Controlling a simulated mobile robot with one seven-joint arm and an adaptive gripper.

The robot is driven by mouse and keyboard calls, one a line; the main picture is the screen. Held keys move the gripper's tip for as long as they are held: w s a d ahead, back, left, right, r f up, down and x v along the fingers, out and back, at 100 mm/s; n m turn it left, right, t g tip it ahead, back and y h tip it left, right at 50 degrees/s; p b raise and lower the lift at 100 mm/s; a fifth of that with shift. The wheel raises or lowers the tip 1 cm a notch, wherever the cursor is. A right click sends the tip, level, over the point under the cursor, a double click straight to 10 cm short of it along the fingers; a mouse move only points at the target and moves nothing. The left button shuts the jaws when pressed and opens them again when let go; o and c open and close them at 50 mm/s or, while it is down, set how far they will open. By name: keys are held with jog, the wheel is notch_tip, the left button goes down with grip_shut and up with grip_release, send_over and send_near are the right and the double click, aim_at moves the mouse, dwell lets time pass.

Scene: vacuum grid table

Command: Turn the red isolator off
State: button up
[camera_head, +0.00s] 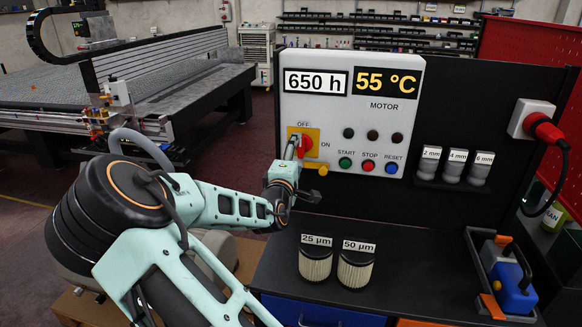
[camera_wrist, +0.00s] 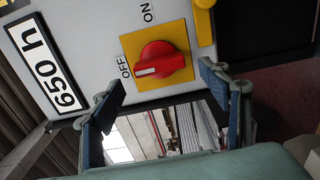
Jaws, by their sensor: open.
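The red isolator knob (camera_wrist: 160,62) sits on a yellow plate (camera_wrist: 130,45) with ON and OFF labels. Its white mark points to the OFF label in the wrist view. In the head view the red isolator knob (camera_head: 306,143) is on the lower left of the light panel, partly covered by my gripper (camera_head: 291,160). In the wrist view my gripper (camera_wrist: 162,82) is open, its two fingers apart at either side just below the knob. Nothing is between the fingers, and they look clear of the knob.
A yellow lever (camera_head: 315,168) protrudes just below the isolator, close to my gripper. START, STOP and RESET buttons (camera_head: 368,166) are to the right. Two filters (camera_head: 316,262) stand on the black bench (camera_head: 430,265) below.

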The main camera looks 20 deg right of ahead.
jog(key=v, duration=0.9)
jog(key=shift+f, duration=0.1)
